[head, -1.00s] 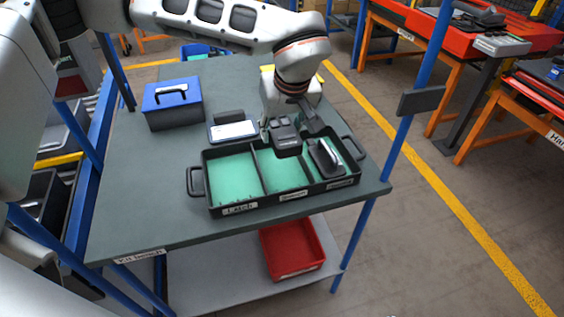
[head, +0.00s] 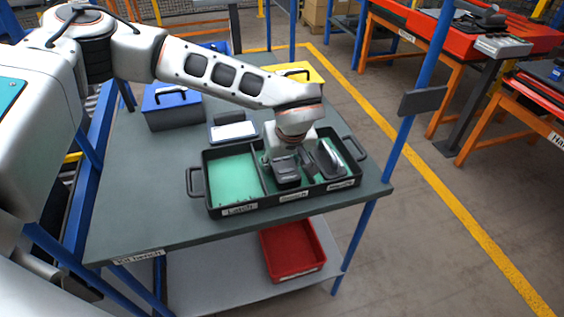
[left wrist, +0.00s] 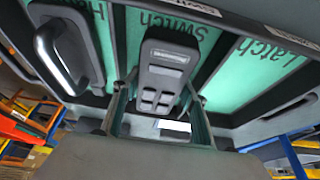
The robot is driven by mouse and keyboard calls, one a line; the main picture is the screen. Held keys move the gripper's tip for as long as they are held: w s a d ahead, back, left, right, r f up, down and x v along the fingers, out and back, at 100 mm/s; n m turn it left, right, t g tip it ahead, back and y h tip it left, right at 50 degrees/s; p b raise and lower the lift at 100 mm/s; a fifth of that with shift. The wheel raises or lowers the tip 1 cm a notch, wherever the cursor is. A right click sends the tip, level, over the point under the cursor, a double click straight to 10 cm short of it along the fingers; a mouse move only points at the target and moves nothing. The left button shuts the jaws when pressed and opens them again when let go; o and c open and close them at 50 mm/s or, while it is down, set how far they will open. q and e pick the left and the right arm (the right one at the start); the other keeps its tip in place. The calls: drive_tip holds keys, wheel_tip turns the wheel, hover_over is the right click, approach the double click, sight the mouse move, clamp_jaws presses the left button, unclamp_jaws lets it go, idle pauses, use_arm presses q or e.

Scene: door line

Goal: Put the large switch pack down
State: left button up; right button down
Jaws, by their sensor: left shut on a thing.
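The dark grey switch pack (head: 285,172) is in the middle compartment of the black kit tray (head: 225,210), low over its green floor. In the left wrist view the switch pack (left wrist: 165,75), with several buttons, lies beside the printed word "Switch". My left gripper (head: 287,155) comes down from above and is shut on it; its fingers show in the left wrist view (left wrist: 160,100) on either side of the pack. Whether the pack touches the floor I cannot tell. My right gripper is not in view.
A handle part (head: 329,158) lies in the tray's right compartment, close beside my gripper. The left compartment (head: 233,180), marked "Latch", is empty. A blue box (head: 172,108) and a device with a white face (head: 233,131) stand behind the tray. A red bin (head: 292,250) is on the lower shelf.

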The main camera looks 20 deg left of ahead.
use_arm(q)
drive_tip(key=o, duration=0.9)
drive_tip(key=shift+f, duration=0.1)
drive_tip(key=shift+r, duration=0.25)
drive_tip(key=v, duration=1.1)
drive_tip(key=shift+d, duration=0.1)
drive_tip(key=shift+s+r, duration=0.25)
drive_tip(key=shift+r, duration=0.05)
